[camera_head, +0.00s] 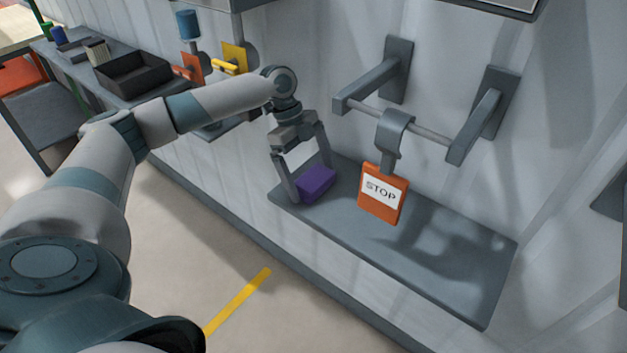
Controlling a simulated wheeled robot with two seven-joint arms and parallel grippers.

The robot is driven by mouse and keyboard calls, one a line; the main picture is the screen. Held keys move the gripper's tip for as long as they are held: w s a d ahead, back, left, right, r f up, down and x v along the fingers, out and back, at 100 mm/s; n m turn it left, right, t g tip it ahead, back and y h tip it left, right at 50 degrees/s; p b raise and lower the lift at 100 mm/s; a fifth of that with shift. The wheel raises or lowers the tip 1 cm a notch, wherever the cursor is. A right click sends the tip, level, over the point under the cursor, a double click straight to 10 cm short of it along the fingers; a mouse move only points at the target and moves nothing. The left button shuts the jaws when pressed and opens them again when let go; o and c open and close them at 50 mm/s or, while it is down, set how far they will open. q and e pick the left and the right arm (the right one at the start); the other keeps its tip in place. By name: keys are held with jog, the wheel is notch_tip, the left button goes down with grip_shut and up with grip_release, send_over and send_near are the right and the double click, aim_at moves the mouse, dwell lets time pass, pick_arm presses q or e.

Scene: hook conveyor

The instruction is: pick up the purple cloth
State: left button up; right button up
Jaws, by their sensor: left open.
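The purple cloth (317,183) is a small folded block lying at the left end of a grey shelf (440,262). My left gripper (311,186) points down over it, with its fingers open. One finger stands at the cloth's left side and the other reaches down behind its right side. The cloth lies between the fingers; I cannot tell whether either one touches it. My right gripper does not show.
An orange STOP sign (383,194) hangs by a grey hook from a wall-mounted bar (425,137), just right of the cloth. The shelf's right part is clear. A black tray (133,75) stands on a shelf farther left.

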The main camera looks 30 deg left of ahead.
aim_at(311, 177)
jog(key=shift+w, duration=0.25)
pick_arm(q)
jog(key=c, duration=0.9)
jog(key=shift+c, duration=0.2)
jog(key=shift+w+r, duration=0.1)
jog(key=shift+r, duration=0.45)
notch_tip(311, 177, up, 9)
jog(key=b, duration=0.2)
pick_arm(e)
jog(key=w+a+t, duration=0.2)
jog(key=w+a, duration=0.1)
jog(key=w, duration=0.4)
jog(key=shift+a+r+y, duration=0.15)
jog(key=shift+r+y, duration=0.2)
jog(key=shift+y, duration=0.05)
